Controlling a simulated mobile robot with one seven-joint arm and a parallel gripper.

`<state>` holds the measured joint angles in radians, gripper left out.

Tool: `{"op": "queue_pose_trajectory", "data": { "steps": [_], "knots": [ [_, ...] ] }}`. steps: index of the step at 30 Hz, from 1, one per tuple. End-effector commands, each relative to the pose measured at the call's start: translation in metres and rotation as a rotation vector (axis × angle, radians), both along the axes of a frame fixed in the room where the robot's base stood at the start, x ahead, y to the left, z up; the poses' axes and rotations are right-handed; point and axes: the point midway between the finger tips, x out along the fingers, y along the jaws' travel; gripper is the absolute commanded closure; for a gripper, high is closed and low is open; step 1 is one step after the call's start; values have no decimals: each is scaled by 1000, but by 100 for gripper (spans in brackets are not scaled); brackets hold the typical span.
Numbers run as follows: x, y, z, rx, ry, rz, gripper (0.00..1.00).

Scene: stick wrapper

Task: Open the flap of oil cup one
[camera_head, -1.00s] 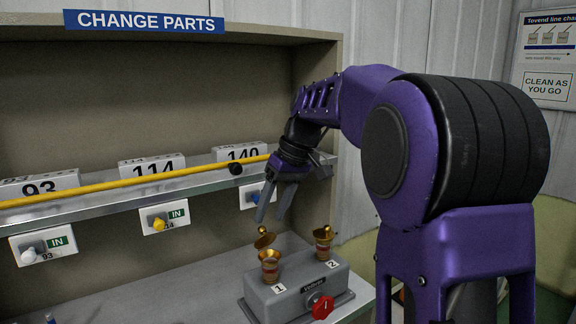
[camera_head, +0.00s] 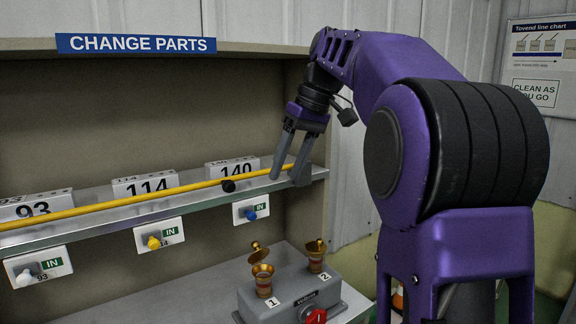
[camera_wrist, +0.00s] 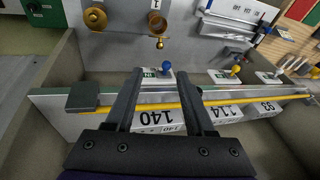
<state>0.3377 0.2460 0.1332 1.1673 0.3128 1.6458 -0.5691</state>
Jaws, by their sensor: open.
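Oil cup one (camera_head: 263,284) is a brass cup on the left of a grey block, beside the label 1. Its flap (camera_head: 259,257) is tilted up off the rim, with a small ball knob on top. The cup also shows at the top of the wrist view (camera_wrist: 158,19). Oil cup two (camera_head: 316,265) stands to its right, and its flap (camera_head: 315,246) appears to lie over the rim. My gripper (camera_head: 288,172) is open and empty, pointing down, well above the cups and clear of both.
The grey block (camera_head: 285,298) has a red knob (camera_head: 316,316) at its front. A shelf with a yellow rail (camera_head: 160,198) runs behind and below my fingers, close to them in the picture. Number blocks (camera_head: 145,186) stand on it. Coloured knobs (camera_head: 154,242) sit on plates under it.

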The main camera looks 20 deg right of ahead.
Motion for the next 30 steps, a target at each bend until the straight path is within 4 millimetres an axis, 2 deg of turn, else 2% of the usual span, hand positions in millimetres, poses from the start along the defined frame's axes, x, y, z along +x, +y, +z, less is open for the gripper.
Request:
{"op": "queue_pose_trajectory", "data": {
  "steps": [3, 11, 16, 30],
  "knots": [
    [-2, -1, -2, 3, -6, -3, 46],
    [-21, -8, -13, 48, -103, -30, 46],
    [-19, -3, -23, 53, -112, -29, 46],
    [6, 32, -112, 53, -109, -27, 46]
  ]
}}
